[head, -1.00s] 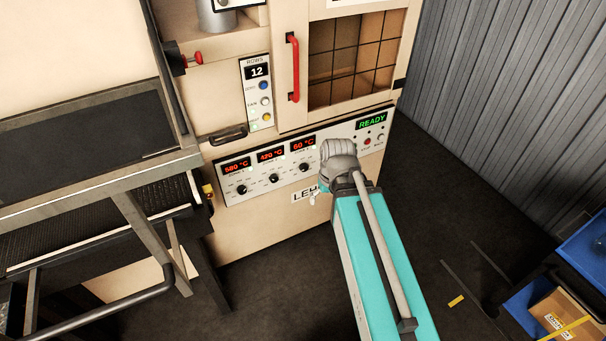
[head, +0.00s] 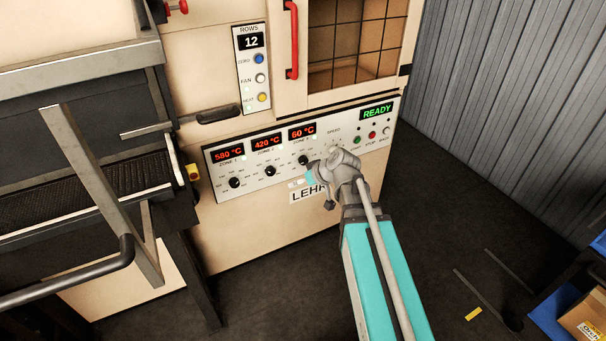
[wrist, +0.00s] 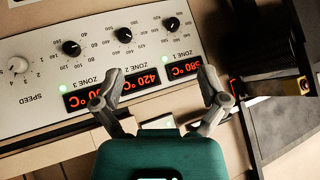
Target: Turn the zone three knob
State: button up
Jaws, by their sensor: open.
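The zone three knob (head: 305,160) is a small black dial under the red 60 °C display (head: 302,132) on the white control panel. In the upside-down wrist view the zone three knob (wrist: 71,47) shows left of my gripper (wrist: 161,76). My gripper is open with nothing between its fingers. Its fingers lie over the display row, and the left finger partly covers the zone three display (wrist: 90,93). The knob is apart from both fingers. In the head view my wrist is just right of the knob, and the fingers are not clear.
The zone two knob (wrist: 123,34) and zone one knob (wrist: 172,23) sit in the same row. A pale speed knob (wrist: 18,65) is on zone three's other side. A red door handle (head: 291,40) and a dark handle (head: 218,117) stick out above the panel.

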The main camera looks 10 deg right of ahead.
jog(key=w+d+f+t+y+b, duration=0.2)
jog(key=w+f+t+b, duration=0.3)
jog(key=w+f+b, duration=0.6)
jog(key=m+t+h+b, duration=0.1)
jog(key=t+h+b, duration=0.35)
jog(key=b, duration=1.35)
send_near(304, 163)
jog(key=shift+t+y, duration=0.75)
jog(key=shift+s+d+f, duration=0.25)
jog(key=shift+s+d, duration=0.1)
jog(key=shift+s, duration=0.2)
jog(key=shift+s+d+f, duration=0.25)
jog(key=shift+s+d, duration=0.05)
jog(key=shift+s, duration=0.25)
jog(key=shift+s+d+f, duration=0.2)
jog(key=shift+s+d, duration=0.15)
jog(key=shift+s, duration=0.2)
jog(key=shift+w, duration=0.15)
jog(key=x, duration=1.3)
jog(key=shift+w+a, duration=0.15)
jog(key=shift+w, duration=0.05)
jog(key=shift+c, duration=0.3)
jog(key=c, duration=1.1)
jog(key=shift+a, duration=0.2)
jog(key=shift+d, duration=0.1)
